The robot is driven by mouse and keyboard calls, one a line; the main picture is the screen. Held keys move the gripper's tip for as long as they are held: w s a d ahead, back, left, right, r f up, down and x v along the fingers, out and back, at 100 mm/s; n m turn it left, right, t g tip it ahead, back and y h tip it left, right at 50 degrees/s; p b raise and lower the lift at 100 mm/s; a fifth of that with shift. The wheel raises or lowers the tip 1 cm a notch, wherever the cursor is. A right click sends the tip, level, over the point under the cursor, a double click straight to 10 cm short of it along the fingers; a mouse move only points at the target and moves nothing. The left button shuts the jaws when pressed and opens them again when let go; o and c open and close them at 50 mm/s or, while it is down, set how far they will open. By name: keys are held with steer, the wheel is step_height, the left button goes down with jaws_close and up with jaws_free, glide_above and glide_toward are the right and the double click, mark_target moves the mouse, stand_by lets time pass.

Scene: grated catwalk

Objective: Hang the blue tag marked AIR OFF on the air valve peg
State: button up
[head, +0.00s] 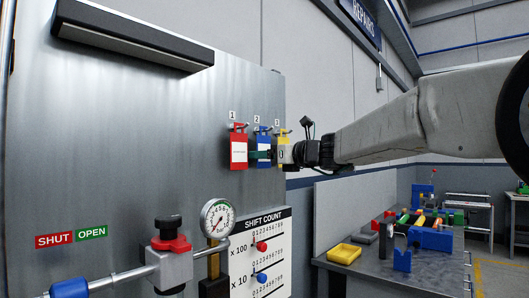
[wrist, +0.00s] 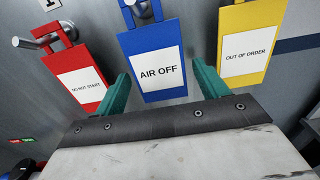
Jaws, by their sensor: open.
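The blue tag marked AIR OFF (wrist: 158,48) hangs on the panel between a red and a yellow tag. It shows partly in the head view (head: 264,134), under the number 2. My gripper (wrist: 161,80) is open, with one green finger on each side of the blue tag's lower part. I cannot tell whether the fingers touch it. In the head view my gripper (head: 270,154) covers part of the tag. A valve with a red collar and dark knob (head: 170,243) sits on the pipe at lower left; I cannot clearly make out its peg.
The red tag (wrist: 75,78) and the yellow OUT OF ORDER tag (wrist: 245,45) hang close on either side. A gauge (head: 217,218) stands beside the valve, near the SHIFT COUNT board (head: 263,232). A cluttered workbench (head: 385,272) is at right. The panel's middle is clear.

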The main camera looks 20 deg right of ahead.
steer(key=c, duration=0.8)
steer(key=shift+r, duration=0.35)
steer(key=shift+s+d, duration=0.2)
steer(key=shift+s, duration=0.05)
steer(key=shift+s+d, duration=0.2)
steer(key=shift+s, duration=0.1)
steer(key=shift+s+d, duration=0.1)
steer(key=shift+s, duration=0.05)
steer(key=shift+s+d+r, duration=0.15)
steer(key=shift+s, duration=0.05)
stand_by(0.4)
steer(key=shift+s+d+r, duration=0.3)
steer(key=shift+s+d, duration=0.05)
steer(key=shift+s, duration=0.25)
